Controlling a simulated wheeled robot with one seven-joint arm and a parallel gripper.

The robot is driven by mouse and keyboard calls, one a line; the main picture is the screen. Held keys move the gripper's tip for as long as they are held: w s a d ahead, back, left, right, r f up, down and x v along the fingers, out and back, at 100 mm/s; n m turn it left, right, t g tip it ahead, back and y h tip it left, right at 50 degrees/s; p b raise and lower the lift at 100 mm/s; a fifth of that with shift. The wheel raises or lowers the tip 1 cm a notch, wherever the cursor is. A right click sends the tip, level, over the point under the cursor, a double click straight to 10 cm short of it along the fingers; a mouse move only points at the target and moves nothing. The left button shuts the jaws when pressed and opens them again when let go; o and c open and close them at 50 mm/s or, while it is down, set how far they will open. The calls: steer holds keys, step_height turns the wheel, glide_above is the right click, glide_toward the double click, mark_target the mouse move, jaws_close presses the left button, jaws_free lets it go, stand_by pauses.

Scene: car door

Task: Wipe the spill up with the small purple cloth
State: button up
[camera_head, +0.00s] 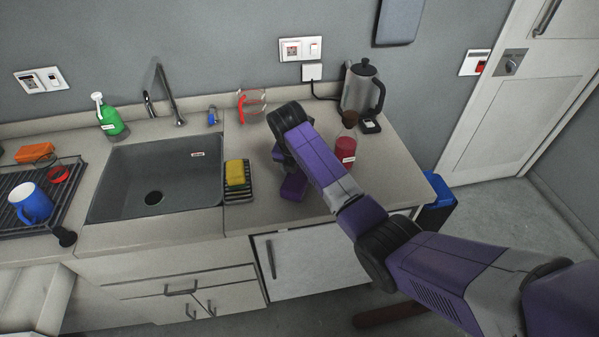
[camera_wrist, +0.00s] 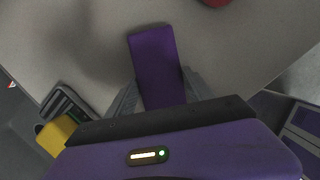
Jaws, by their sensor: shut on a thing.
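The small purple cloth (camera_wrist: 153,55) shows in the wrist view as a flat purple strip between my gripper's fingers, reaching out past their tips over the pale counter. In the head view the cloth (camera_head: 293,188) is a purple patch at the lower end of my arm, close to the counter right of the sink. My gripper (camera_wrist: 160,93) is shut on the cloth. Whether the cloth touches the counter is hard to tell. I see no clear spill in either view; my arm and the cloth hide part of the counter.
A yellow sponge (camera_head: 237,174) on a dark rack lies left of my gripper, beside the sink (camera_head: 158,180). A red-filled bottle (camera_head: 346,145) and a kettle (camera_head: 361,90) stand to the right. A glass jug with a red handle (camera_head: 250,105) stands behind. Bare counter lies in front.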

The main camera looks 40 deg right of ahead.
steer(key=shift+w+a, duration=0.3)
steer(key=shift+a, duration=0.2)
steer(key=shift+r, duration=3.5)
steer(key=shift+s, duration=0.1)
